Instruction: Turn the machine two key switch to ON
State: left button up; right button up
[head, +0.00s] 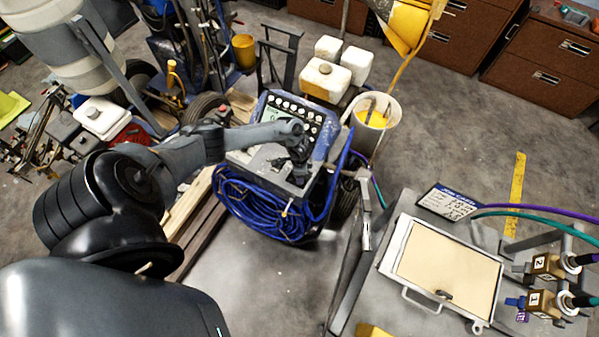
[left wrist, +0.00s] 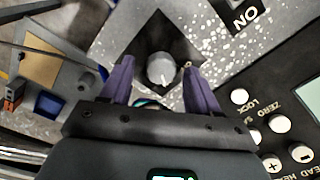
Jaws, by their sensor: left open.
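The machine with a blue-framed control panel (head: 327,142) stands at the middle of the head view. My left gripper (head: 299,172) is over the lower part of this panel and hides the switch there. In the left wrist view, a round silver switch knob (left wrist: 160,69) sits on a black diamond-shaped plate (left wrist: 158,38). A white "ON" label (left wrist: 245,17) is at the upper right of it. My left gripper (left wrist: 158,66) is open, with one purple finger on each side of the knob. I cannot tell whether either finger touches it. My right gripper is not in view.
A blue hose coil (head: 265,208) hangs on the machine's front. A white bucket (head: 372,122) stands behind to the right. A cart with a tan-topped tray (head: 405,238) is at the right. Buttons (left wrist: 279,152) and a screen lie beside the gripper.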

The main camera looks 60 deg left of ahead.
pick_arm(q)
notch_tip(320, 180, up, 10)
jog(key=p, duration=0.2)
jog(key=shift+r, duration=0.2)
jog(key=shift+d, duration=0.1)
